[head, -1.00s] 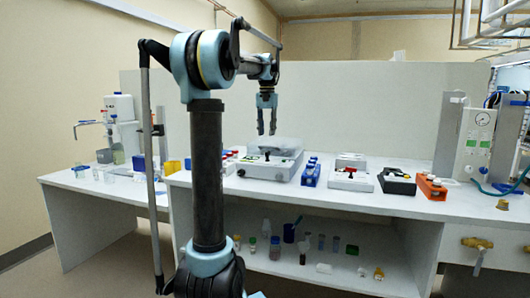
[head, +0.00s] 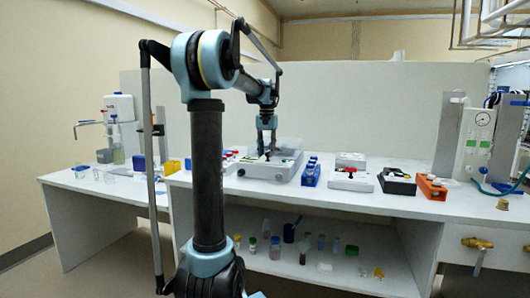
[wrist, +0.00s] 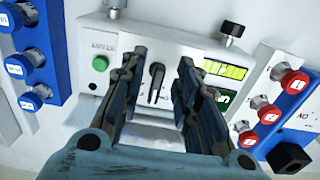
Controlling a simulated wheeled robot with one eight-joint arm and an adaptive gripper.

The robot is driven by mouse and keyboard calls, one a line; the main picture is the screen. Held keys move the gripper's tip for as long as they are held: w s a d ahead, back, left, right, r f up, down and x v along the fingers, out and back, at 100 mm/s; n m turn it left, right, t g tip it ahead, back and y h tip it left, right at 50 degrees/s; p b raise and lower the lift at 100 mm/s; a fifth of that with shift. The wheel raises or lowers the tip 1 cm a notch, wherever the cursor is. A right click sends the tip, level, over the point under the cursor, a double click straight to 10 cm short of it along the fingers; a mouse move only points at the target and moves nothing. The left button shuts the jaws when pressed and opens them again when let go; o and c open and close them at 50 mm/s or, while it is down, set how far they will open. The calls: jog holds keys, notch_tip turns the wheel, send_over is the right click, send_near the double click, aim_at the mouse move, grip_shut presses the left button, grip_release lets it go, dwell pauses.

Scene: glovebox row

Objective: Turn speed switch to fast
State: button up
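My gripper (head: 266,150) points down at the white box-shaped device (head: 262,172) on the bench in the head view. In the wrist view the fingers of my gripper (wrist: 160,80) are open, one on each side of a black switch (wrist: 156,82) on the device's white panel (wrist: 130,45). I cannot tell whether either finger touches the switch. The switch's labels are too small to read, and the fingers hide part of the panel.
Blue-capped vials (wrist: 28,55) are at left. A white box with a red part (head: 350,181), a black box (head: 397,184) and an orange rack (head: 431,187) stand farther right.

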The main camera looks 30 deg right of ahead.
grip_shut()
jog(key=shift+m, duration=0.3)
jog(key=shift+w+a+m, duration=0.1)
jog(key=shift+w+m, duration=0.1)
jog(key=shift+m, duration=1.1)
jog(key=shift+w+a+m, duration=0.1)
jog(key=shift+w+m, duration=0.1)
jog(key=shift+m, duration=1.1)
jog(key=shift+o, duration=0.8)
grip_release()
